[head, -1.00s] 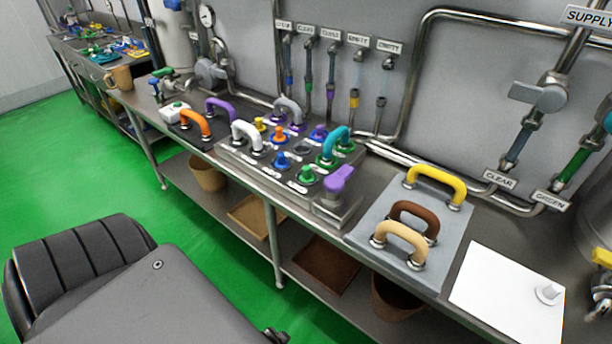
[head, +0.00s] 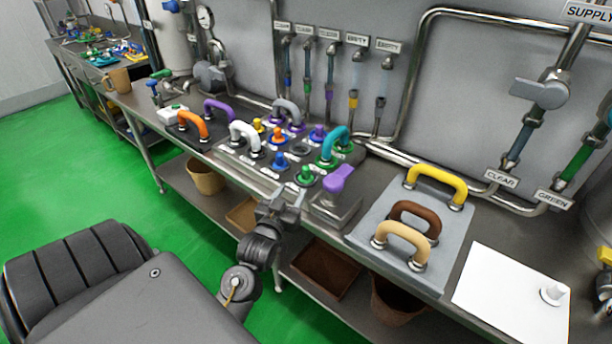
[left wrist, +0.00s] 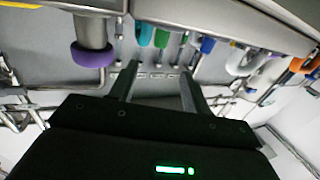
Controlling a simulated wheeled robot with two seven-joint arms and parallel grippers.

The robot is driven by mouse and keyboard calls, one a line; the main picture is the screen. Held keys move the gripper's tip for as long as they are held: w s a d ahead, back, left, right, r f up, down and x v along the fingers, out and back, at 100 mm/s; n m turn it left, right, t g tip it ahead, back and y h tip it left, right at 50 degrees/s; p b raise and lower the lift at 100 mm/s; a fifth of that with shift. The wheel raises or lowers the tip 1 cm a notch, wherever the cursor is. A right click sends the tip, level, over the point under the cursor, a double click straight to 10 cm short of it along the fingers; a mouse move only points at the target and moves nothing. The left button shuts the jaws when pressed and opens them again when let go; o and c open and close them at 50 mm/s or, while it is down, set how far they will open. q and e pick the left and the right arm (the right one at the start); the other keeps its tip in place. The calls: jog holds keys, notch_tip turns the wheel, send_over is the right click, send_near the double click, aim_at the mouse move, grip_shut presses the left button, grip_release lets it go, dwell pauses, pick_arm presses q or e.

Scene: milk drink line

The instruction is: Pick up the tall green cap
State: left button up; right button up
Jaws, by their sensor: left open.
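The tall green cap (head: 305,174) stands upright on the front row of the grey panel (head: 258,172) on the bench, between a blue cap (head: 280,161) and a purple cap (head: 338,180). My left gripper (head: 281,203) is in front of the panel's front edge, a little below and left of the green cap and apart from it. In the left wrist view its two fingers (left wrist: 159,74) are spread with nothing between them. Green and blue pieces show beyond the fingertips there, but I cannot tell which is the tall green cap. My right gripper is out of view.
A teal handle (head: 334,142) stands just behind the green cap and a white handle (head: 245,137) to its left. A grey mat (head: 376,221) with yellow, brown and tan handles lies to the right. A lower shelf below holds bins.

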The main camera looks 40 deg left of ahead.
aim_at(304, 171)
pick_arm(q)
jog(key=x, duration=0.5)
jog(key=shift+p, duration=0.4)
jog(key=shift+w+a+r, duration=0.1)
jog(key=shift+w, duration=0.25)
jog(key=p+x, duration=0.1)
jog(key=x, duration=0.2)
jog(key=shift+w+a+p, duration=0.15)
jog(key=shift+w+p, duration=0.15)
jog(key=shift+p, duration=0.1)
jog(key=shift+w+a+f, duration=0.15)
jog(key=shift+w+f, duration=0.1)
jog(key=shift+w, duration=0.15)
jog(key=shift+s, duration=0.1)
grip_shut()
jog(key=shift+r, duration=0.1)
